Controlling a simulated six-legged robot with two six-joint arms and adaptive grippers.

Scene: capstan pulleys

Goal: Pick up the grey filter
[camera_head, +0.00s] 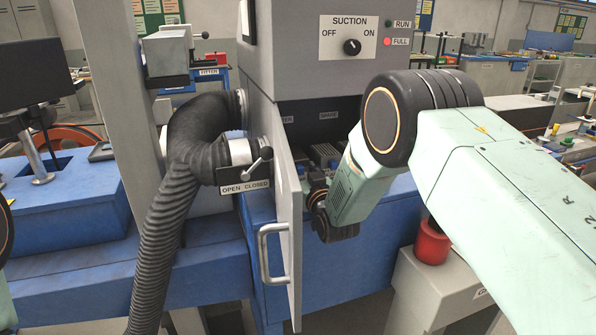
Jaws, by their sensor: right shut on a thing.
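The suction cabinet (318,80) stands in the middle with its grey door (288,215) swung open toward me. My right arm reaches in from the right, and my right gripper (317,183) is at the cabinet opening, just right of the door. It is shut on what appears to be the grey filter (326,154), a small grey block in the shaded opening. The gripper, my wrist and the door hide much of it. My left gripper is not in view.
The door handle (270,253) sticks out toward me. A black hose (165,240) and an open/closed lever (259,163) are left of the door. A red cylinder (432,243) stands on a grey box at lower right. The suction knob (352,47) is above.

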